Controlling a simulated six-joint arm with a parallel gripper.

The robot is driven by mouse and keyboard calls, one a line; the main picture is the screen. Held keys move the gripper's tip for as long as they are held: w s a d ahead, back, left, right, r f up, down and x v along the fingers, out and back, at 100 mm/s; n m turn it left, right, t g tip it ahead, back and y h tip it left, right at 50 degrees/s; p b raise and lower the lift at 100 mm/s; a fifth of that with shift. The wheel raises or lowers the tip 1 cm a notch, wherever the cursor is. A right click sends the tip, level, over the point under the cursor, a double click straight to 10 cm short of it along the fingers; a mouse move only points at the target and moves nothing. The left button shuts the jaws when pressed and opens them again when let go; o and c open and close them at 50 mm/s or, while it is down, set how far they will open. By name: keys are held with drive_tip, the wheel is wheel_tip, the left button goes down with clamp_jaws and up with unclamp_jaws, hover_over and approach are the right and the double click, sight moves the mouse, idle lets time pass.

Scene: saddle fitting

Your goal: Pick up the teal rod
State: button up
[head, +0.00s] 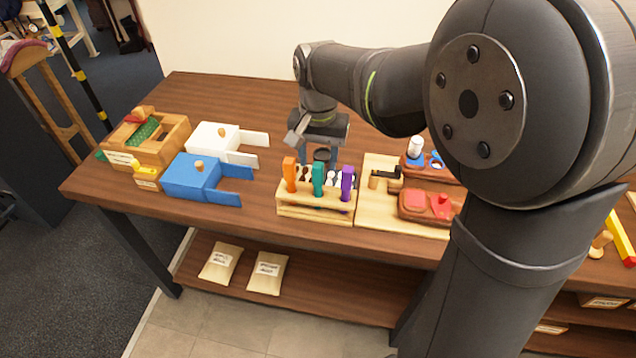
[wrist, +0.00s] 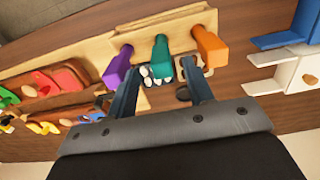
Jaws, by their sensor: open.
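The teal rod (head: 318,180) stands upright in a light wooden rack (head: 316,213), between an orange rod (head: 290,174) on its left and a purple rod (head: 347,183) on its right. My gripper (head: 319,156) is behind the rack as the head camera sees it. In the wrist view, the teal rod (wrist: 160,58) shows just beyond and between my two open fingers (wrist: 160,85), with the purple rod (wrist: 118,66) to the left and the orange rod (wrist: 210,46) to the right. Nothing is between the fingers that I can make out.
Small white and dark pieces sit beside the rack.

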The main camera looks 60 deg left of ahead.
sight(318, 164)
drive_tip(key=shift+w+a+f, duration=0.1)
drive_tip(key=shift+f, duration=1.25)
drive_tip(key=shift+a+f, duration=0.1)
drive_tip(key=shift+f, duration=1.25)
clamp_jaws()
